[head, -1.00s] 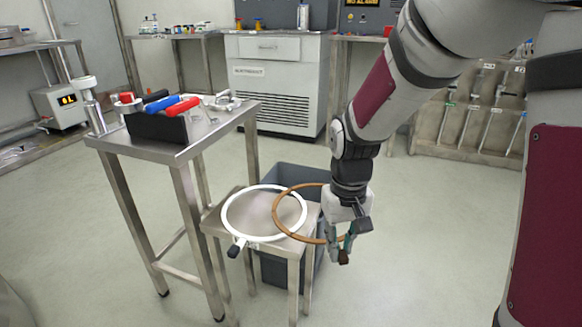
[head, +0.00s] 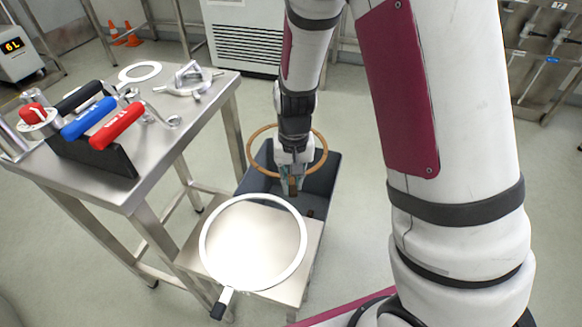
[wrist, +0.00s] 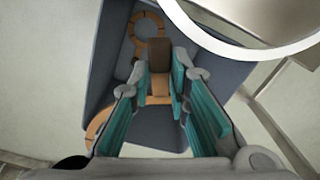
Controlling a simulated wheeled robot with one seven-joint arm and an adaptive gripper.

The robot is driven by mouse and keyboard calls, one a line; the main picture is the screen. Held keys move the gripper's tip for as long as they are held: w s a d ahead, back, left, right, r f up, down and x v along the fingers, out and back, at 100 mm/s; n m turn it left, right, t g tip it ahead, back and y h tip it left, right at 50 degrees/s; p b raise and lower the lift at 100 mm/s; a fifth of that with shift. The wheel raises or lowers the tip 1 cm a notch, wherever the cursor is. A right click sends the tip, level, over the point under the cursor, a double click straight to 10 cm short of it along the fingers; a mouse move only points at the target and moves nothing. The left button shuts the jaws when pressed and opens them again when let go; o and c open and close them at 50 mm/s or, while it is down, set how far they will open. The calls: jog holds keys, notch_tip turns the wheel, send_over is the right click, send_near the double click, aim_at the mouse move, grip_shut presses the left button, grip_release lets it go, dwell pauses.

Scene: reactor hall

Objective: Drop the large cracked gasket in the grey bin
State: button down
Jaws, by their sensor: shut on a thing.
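The large gasket is a thin orange-brown ring (head: 325,157), seen around my gripper in the head view. Part of it shows at the lower left of the wrist view (wrist: 98,128). My gripper (head: 291,186) points down over the grey bin (head: 320,178), its teal fingers shut on a brown and orange piece of the ring between the pads. The bin stands on the floor behind a low steel stool, and its dark interior fills much of the wrist view (wrist: 108,62). A smaller orange ring (wrist: 135,33) shows within the bin's outline. I cannot make out the crack.
A white-rimmed round screen (head: 204,243) with a black handle lies on the low stool (head: 312,240), close to the bin. A steel table (head: 150,165) at left holds several colored-handle tools, a white ring (head: 140,72) and a metal clamp (head: 190,82). Floor is clear right of the bin.

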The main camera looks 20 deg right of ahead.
jog(key=shift+w+a+f+m+p, duration=0.1)
jog(key=shift+f+m+p, duration=0.2)
jog(key=shift+f+p, duration=0.15)
notch_tip(320, 180, down, 6)
jog(key=b, duration=0.5)
jog(key=shift+f+b, duration=0.25)
jog(key=shift+b, duration=0.1)
jog(key=c, duration=1.4)
grip_release()
jog(key=shift+c, duration=0.2)
jog(key=shift+r, duration=0.15)
notch_tip(320, 180, up, 6)
jog(key=p, duration=0.5)
